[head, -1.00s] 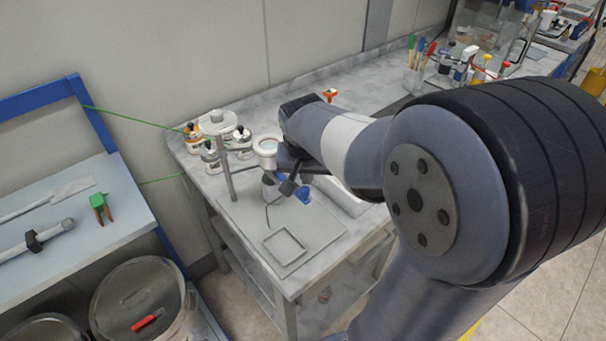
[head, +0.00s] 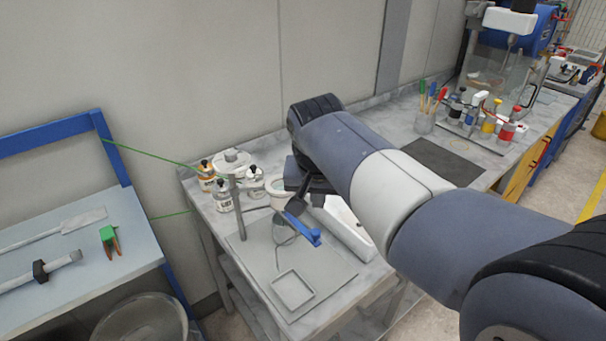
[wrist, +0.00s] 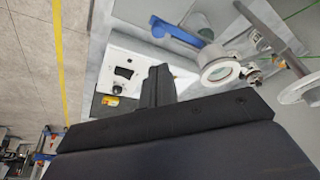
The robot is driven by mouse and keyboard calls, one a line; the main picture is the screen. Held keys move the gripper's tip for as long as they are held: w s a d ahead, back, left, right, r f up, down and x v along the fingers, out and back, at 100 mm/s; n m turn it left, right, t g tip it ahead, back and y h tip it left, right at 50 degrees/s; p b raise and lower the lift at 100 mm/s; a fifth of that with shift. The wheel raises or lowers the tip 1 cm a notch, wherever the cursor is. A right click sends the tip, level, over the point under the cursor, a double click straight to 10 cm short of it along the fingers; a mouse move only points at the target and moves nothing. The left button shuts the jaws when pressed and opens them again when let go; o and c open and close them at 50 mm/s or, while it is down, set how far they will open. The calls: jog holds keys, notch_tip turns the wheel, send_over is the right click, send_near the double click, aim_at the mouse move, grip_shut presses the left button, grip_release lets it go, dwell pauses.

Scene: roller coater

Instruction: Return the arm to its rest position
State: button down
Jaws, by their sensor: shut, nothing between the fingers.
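My arm reaches over the grey marble-topped bench (head: 385,125) in the head view. My gripper (head: 297,203) is dark and points down near the bench's left part, beside a white cup-like ring (head: 278,186) and a blue-handled item (head: 306,236). In the wrist view my gripper (wrist: 157,85) shows as a dark block with its fingers together and nothing held. The blue item (wrist: 182,31) and the white ring (wrist: 219,72) lie beyond it there. My wrist hides part of the bench.
Several bottles (head: 222,195) and a metal stand (head: 238,205) stand close left of my gripper. A white tray-like unit (head: 345,228) is close on its right. A square frame (head: 293,290) lies in front. A brush cup (head: 424,122) and coloured bottles (head: 488,120) stand farther right.

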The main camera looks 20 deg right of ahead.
jog(key=x, duration=0.8)
jog(key=shift+w+r, duration=0.15)
jog(key=shift+w, duration=0.1)
jog(key=w+f, duration=0.1)
jog(key=w, duration=0.5)
jog(key=d+v, duration=0.1)
jog(key=v, duration=0.6)
jog(key=shift+w+a+r+b, duration=0.25)
jog(key=shift+a+b, duration=0.1)
jog(key=shift+a, duration=0.05)
jog(key=shift+f, duration=0.1)
